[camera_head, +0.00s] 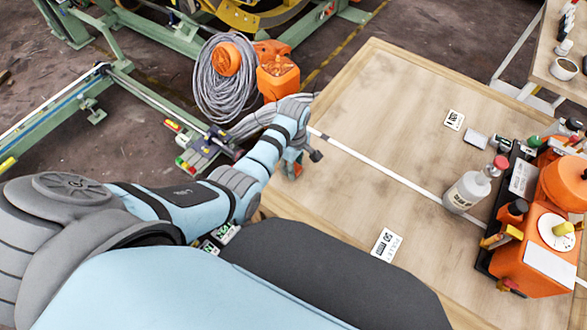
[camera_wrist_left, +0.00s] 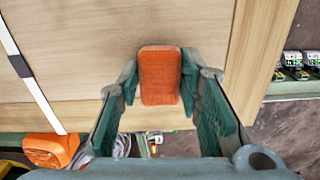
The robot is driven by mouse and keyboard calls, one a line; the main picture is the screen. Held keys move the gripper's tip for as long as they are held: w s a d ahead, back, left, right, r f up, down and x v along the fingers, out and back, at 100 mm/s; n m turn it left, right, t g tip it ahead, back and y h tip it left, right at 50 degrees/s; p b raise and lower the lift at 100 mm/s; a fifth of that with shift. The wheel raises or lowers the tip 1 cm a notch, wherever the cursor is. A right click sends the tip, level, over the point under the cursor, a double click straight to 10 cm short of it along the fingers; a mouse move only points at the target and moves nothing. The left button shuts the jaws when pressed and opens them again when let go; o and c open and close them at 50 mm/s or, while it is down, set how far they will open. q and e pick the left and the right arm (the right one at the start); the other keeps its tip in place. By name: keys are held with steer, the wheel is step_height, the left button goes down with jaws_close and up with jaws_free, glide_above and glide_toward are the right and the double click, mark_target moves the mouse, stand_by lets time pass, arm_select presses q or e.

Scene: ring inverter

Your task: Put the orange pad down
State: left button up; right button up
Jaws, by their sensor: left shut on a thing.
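The orange pad (camera_wrist_left: 160,78) is a small rounded block between the fingertips of my left gripper (camera_wrist_left: 159,88) in the left wrist view. The fingers press on its two sides, and the gripper is shut on it. In the head view my left gripper (camera_head: 292,160) is at the left edge of the wooden table (camera_head: 385,120), and only a bit of orange shows beside it. The pad is over the table top near that edge. I cannot tell whether it touches the wood. My right gripper is not in view.
A white strip (camera_head: 390,176) crosses the table. A white bottle (camera_head: 466,192) and an orange machine (camera_head: 536,255) stand at the right. Printed cards (camera_head: 386,245) lie on the wood. Coiled grey cable (camera_head: 222,90) and an orange container (camera_head: 278,80) are beyond the left edge. The table's middle is clear.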

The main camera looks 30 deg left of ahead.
arm_select(q)
steer(key=shift+f, duration=0.35)
steer(key=shift+f, duration=0.1)
steer(key=o, duration=1.2)
steer(key=shift+f, duration=0.1)
steer(key=shift+f+b, duration=0.1)
steer(key=shift+b, duration=0.2)
step_height(320, 180, up, 15)
steer(key=p, duration=0.4)
steer(key=shift+w+a+f+p, duration=0.15)
steer(key=shift+w+a+p, duration=0.05)
steer(key=shift+w+p, duration=0.1)
